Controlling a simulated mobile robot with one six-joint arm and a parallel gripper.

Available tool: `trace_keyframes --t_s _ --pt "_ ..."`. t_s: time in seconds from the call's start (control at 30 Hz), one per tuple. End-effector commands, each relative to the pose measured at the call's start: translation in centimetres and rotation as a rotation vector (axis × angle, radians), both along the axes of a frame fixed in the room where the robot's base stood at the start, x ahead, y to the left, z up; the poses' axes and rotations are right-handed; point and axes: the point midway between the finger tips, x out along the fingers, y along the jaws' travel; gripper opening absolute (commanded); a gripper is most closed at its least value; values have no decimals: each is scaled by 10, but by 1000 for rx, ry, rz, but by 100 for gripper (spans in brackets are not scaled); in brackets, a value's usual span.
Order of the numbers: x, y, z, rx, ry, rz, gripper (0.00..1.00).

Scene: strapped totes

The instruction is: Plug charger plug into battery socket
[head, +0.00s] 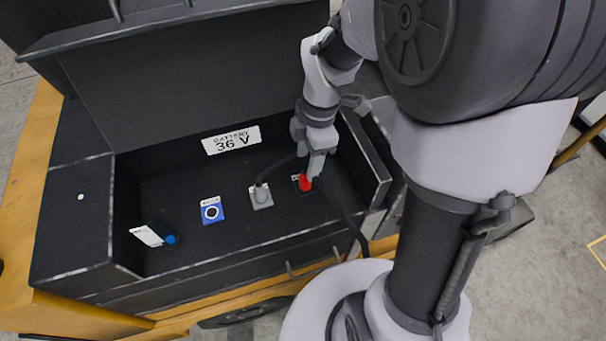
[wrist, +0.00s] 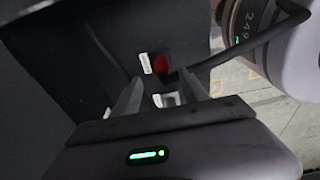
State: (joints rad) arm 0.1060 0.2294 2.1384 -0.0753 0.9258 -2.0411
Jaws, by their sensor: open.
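My gripper (head: 317,165) is open and points down into the dark battery bay, just above a red plug or socket (head: 305,184). In the wrist view my gripper (wrist: 158,88) has its two fingers apart, with the red part (wrist: 160,63) beyond the tips. A light grey piece (wrist: 168,101) shows between the fingers; I cannot tell what it is. A blue socket plate (head: 211,210) with a dark ring lies left on the bay floor. A grey plug (head: 261,194) with a dark cable stands on a light plate. Which plug is the charger's is not clear.
A blue-tipped part (head: 170,239) and a white tag (head: 146,236) are at the bay's left end. A label reading 36 V (head: 231,140) is on the back wall. A black cable (head: 345,217) passes over the front edge. The bay's right wall (head: 365,160) stands close to my gripper.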

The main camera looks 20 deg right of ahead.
Motion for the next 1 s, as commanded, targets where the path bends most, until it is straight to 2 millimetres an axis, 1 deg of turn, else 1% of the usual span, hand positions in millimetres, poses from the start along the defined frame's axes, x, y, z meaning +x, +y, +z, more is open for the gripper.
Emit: trace_keyframes --t_s 0.03,0.1,0.43,0.47,0.6,0.73,0.83,1.0 --pt "0 1 -7 0 1 0 51" --pt "0 1 -11 -1 0 0 51" --pt "0 2 -13 0 0 0 51" --pt "-1 2 -16 0 1 0 51" --pt "-4 8 -41 0 2 2 51" --pt "-4 11 -59 0 2 0 51" --pt "-4 12 -63 0 0 0 51" --pt "-4 12 -63 -1 -1 0 51"
